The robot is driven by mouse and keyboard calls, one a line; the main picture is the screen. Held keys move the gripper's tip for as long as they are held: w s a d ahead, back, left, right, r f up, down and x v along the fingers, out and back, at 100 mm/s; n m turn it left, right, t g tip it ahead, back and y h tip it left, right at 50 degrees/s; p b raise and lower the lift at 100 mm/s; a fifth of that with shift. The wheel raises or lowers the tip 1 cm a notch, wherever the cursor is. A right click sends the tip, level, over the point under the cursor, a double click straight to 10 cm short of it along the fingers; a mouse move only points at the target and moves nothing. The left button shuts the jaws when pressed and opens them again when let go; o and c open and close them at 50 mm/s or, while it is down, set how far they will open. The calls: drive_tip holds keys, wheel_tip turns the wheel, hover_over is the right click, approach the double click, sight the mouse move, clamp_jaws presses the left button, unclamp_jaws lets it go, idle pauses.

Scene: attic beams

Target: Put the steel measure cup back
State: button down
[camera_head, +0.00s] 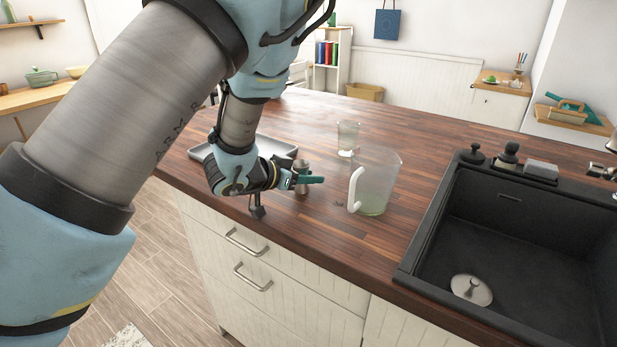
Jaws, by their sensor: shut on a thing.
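The steel measure cup (302,166) is a small, waisted metal cup. It stands upright near the front edge of the wooden counter, to the left of the glass pitcher. My gripper (304,180) reaches it from the left, with its teal fingers shut around the cup's middle. The cup's middle is partly hidden by the fingers. I cannot tell whether its base touches the counter. A grey tray (279,147) lies behind my gripper, partly hidden by my arm.
A glass pitcher (378,180) with a white handle stands just right of the cup. A drinking glass (347,136) stands behind. A black sink (520,235) is set into the counter at the right. The counter's back middle (420,135) is clear.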

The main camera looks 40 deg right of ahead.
drive_tip(key=shift+s+a+f, duration=0.15)
drive_tip(key=shift+s+f, duration=0.05)
drive_tip(key=shift+f, duration=0.45)
drive_tip(key=c, duration=0.5)
unclamp_jaws()
drive_tip(key=shift+s+f, duration=0.1)
drive_tip(key=shift+f, duration=0.1)
drive_tip(key=shift+r, duration=0.4)
drive_tip(key=shift+a+r, duration=0.15)
drive_tip(key=v, duration=0.6)
drive_tip(key=r+b+v, duration=0.1)
drive_tip(key=v, duration=0.4)
drive_tip(key=shift+w+a+r, duration=0.1)
drive_tip(key=shift+w+r, duration=0.05)
drive_tip(key=shift+w, duration=0.1)
